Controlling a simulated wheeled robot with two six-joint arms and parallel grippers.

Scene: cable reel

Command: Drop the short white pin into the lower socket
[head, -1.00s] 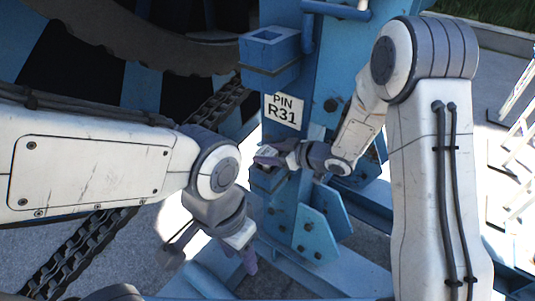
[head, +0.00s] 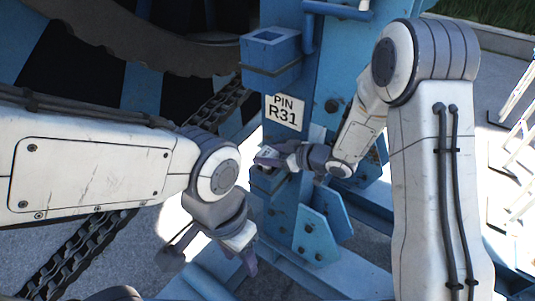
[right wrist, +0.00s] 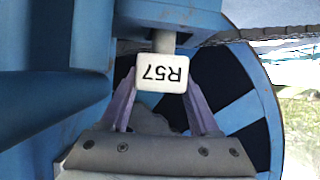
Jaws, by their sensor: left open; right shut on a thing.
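My right gripper (head: 265,156) is shut on the short white pin, whose block-shaped head (right wrist: 162,73) shows between the two fingers in the right wrist view. The head bears the label R57, upside down there. A short shank runs from the head toward a blue part; how far it goes in, I cannot tell. In the head view, the gripper is right above the lower socket (head: 264,183), a blue box on the blue post, and hides its mouth. My left gripper (head: 240,258) is open and empty, lower and to the left of the post.
An upper blue socket (head: 270,45) with an open square top stands higher on the post (head: 318,65). A sign reading PIN R31 (head: 284,111) is between the sockets. A chain (head: 75,255) and the large reel (head: 140,85) are at left. Blue bracket plates (head: 318,230) stand below.

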